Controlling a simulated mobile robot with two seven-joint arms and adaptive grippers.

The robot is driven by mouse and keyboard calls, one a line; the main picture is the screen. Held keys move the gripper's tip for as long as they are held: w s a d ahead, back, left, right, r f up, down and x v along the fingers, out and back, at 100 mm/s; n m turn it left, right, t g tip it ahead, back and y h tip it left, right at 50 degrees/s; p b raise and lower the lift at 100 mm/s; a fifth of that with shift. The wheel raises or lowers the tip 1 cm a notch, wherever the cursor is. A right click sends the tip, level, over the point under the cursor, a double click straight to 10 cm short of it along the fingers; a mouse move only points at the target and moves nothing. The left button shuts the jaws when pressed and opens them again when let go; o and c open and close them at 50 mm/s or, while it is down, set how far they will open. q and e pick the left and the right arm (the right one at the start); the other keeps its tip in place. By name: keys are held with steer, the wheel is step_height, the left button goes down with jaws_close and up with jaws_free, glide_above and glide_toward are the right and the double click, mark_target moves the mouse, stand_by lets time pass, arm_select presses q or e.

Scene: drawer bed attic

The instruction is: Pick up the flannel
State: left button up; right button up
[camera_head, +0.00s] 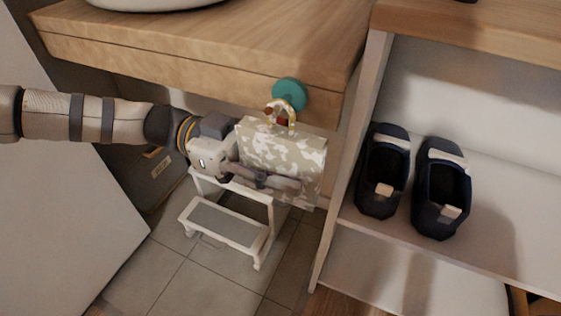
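The flannel (284,147), a cloth with a beige and white camouflage pattern, hangs from a ring on a round teal hook (289,94) at the front edge of the wooden counter. My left gripper (268,181) reaches in from the left at the flannel's lower part. Its dark finger parts lie across the front of the cloth. Whether another finger is behind the cloth is hidden, so I cannot tell if it grips. My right gripper is not in view.
A wooden counter (200,40) with a white basin (155,3) overhangs the arm. A white step stool (225,224) stands below on the tiles. A shelf unit (345,165) at right holds two dark shoes (383,170). A white panel (60,215) stands at left.

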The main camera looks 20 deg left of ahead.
arm_select(q)
jaws_close()
steer(key=shift+r, duration=0.3)
steer(key=s, duration=0.1)
steer(key=s+r+p, duration=0.1)
steer(key=s, duration=0.1)
steer(key=shift+a+r, duration=0.1)
steer(key=shift+r, duration=0.05)
steer(key=shift+c, duration=1)
jaws_free()
steer(key=s+p, duration=0.2)
steer(key=s, duration=1.2)
steer(key=shift+a, duration=0.2)
steer(key=shift+s, duration=0.5)
steer(key=shift+c, duration=0.8)
steer(key=shift+f, duration=0.2)
steer(key=shift+o, duration=0.6)
